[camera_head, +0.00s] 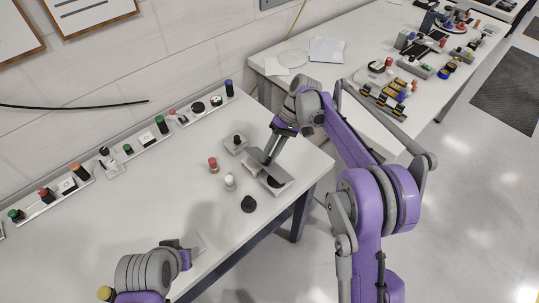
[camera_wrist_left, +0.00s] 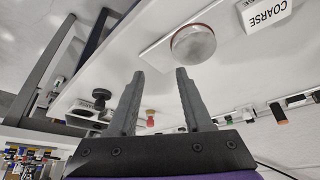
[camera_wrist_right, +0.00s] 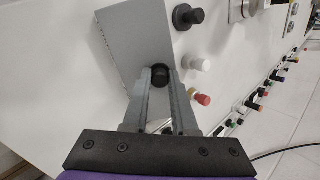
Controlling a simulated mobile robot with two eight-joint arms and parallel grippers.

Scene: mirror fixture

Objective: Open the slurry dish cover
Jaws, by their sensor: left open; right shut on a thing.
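My right gripper (camera_head: 269,158) is shut on a black knob (camera_wrist_right: 160,77) that stands by a grey flat plate (camera_wrist_right: 137,38). In the head view the grey plate (camera_head: 254,168) is under the fingers, beside a dark round part (camera_head: 276,183) near the table's right edge. I cannot tell whether the plate is raised. My left gripper (camera_wrist_left: 160,74) is open and empty. In the left wrist view a round pale dish with a reddish rim (camera_wrist_left: 193,43) lies beyond its fingertips. The left fingertips (camera_head: 188,243) are low over the table's front in the head view.
A black-knobbed plate (camera_head: 237,142) is behind. Racks (camera_head: 140,143) line the wall. A block marked COARSE (camera_wrist_left: 265,12) shows. The table's left middle is clear.

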